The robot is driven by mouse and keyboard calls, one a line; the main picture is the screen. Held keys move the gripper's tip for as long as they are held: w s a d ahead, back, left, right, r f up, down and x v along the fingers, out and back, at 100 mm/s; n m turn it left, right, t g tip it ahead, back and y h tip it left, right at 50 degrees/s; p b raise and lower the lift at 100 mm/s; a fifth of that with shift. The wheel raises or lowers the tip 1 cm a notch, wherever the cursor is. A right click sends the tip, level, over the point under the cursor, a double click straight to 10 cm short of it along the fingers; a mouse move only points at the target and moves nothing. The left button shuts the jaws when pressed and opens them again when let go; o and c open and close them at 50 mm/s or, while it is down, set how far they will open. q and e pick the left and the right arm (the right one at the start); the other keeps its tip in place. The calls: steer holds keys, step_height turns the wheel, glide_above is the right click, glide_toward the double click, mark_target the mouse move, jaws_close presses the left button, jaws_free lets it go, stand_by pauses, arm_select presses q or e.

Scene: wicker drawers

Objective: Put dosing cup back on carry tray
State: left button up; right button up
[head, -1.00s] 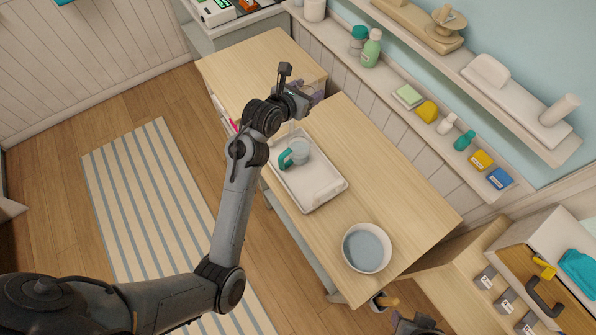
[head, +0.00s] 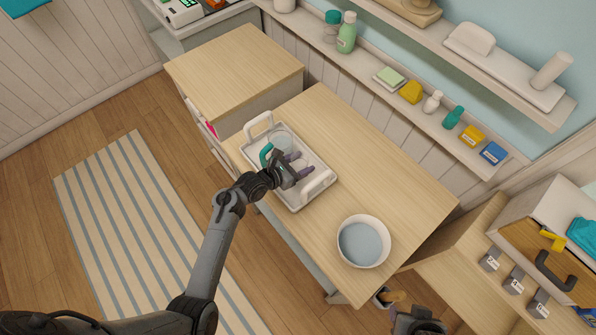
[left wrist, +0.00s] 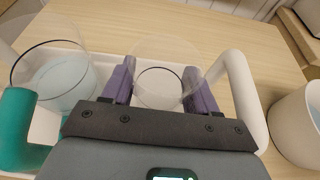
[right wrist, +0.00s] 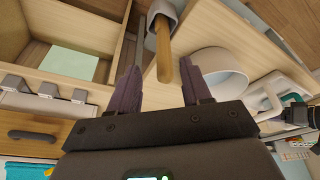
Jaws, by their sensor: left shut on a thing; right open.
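The white carry tray (head: 318,188) with raised end handles lies on the wooden worktop; one handle also shows in the left wrist view (left wrist: 245,98). A clear jug (head: 281,140) with a teal handle stands in it. My left gripper (head: 301,165) is over the tray beside the jug, shut on the clear dosing cup, which shows between its purple fingers in the left wrist view (left wrist: 160,80). Whether the cup's base touches the tray floor I cannot tell. My right gripper (right wrist: 160,90) is open, low near the worktop's near right end, with a wooden handle (right wrist: 163,50) showing between its fingers.
A white bowl (head: 362,242) with blue-grey inside stands to the right of the tray. A wooden drawer cabinet (head: 236,68) stands at the left. A wall shelf (head: 425,112) with bottles and boxes runs behind. The worktop between tray and shelf is clear.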

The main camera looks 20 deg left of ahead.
arm_select(q)
steer(key=shift+f+b, duration=0.65)
steer(key=shift+f, duration=2.1)
steer(key=shift+f, duration=0.15)
steer(key=o, duration=1.1)
